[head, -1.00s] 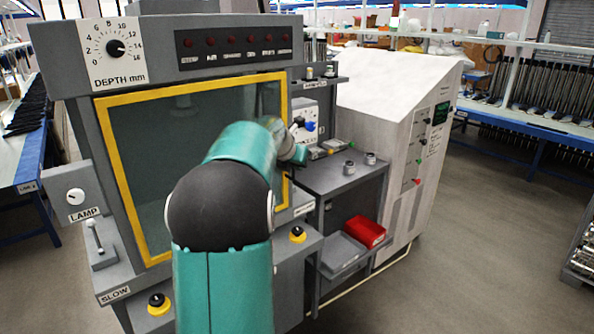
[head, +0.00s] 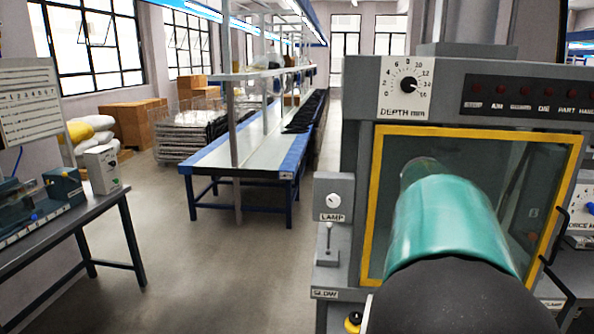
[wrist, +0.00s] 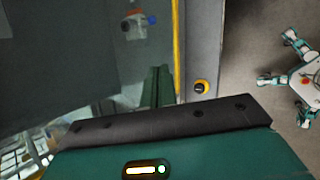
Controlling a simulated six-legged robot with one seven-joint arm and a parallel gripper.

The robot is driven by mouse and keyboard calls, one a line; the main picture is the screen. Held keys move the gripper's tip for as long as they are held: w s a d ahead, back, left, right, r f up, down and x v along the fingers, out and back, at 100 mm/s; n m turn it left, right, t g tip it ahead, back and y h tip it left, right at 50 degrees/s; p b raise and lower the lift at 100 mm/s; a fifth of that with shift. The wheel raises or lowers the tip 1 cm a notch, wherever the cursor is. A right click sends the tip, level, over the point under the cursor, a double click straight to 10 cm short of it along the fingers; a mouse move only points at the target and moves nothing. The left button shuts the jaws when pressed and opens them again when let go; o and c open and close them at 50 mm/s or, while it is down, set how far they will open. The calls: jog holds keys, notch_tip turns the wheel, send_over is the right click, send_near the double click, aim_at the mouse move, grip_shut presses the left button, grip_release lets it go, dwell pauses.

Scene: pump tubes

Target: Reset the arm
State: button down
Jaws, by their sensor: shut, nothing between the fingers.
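My arm (head: 450,225) reaches from the bottom right of the head view toward the cabinet's yellow-framed window (head: 370,210). Its teal link and black joint cover much of the glass, and its far end is hidden there. In the wrist view my gripper (wrist: 157,86) shows as narrow green fingers beyond a dark bar. The fingers are together with nothing between them. They appear in front of the glass, left of the yellow frame edge (wrist: 176,50). I cannot tell how far from the glass they are.
The depth dial (head: 409,85) is above the window. The lamp box (head: 334,200) and a lever (head: 328,240) are at its left. A dark handle (head: 552,240) is at its right. A long workbench (head: 240,160) and a dark table (head: 60,230) stand left, with open floor between.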

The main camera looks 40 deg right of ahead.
jog(key=w+a+m+t+y, duration=0.1)
jog(key=w+a, duration=0.3)
jog(key=a, duration=0.5)
jog(key=w+a+m+t+y, duration=0.15)
jog(key=w+a, duration=0.25)
jog(key=a, duration=0.4)
jog(key=s+a+f+m+y, duration=0.1)
jog(key=s+a+f+m, duration=0.1)
jog(key=a, duration=0.9)
jog(key=s+a+f+m+t+y, duration=0.1)
jog(key=a+f+m+y, duration=0.1)
jog(key=a, duration=0.9)
jog(key=s+a+f+m+y, duration=0.2)
jog(key=a+f, duration=0.1)
jog(key=a, duration=0.8)
jog(key=shift+s+f+m+t, duration=0.3)
jog(key=shift+f+m+t, duration=0.05)
jog(key=shift+f, duration=0.05)
jog(key=shift+d, duration=0.15)
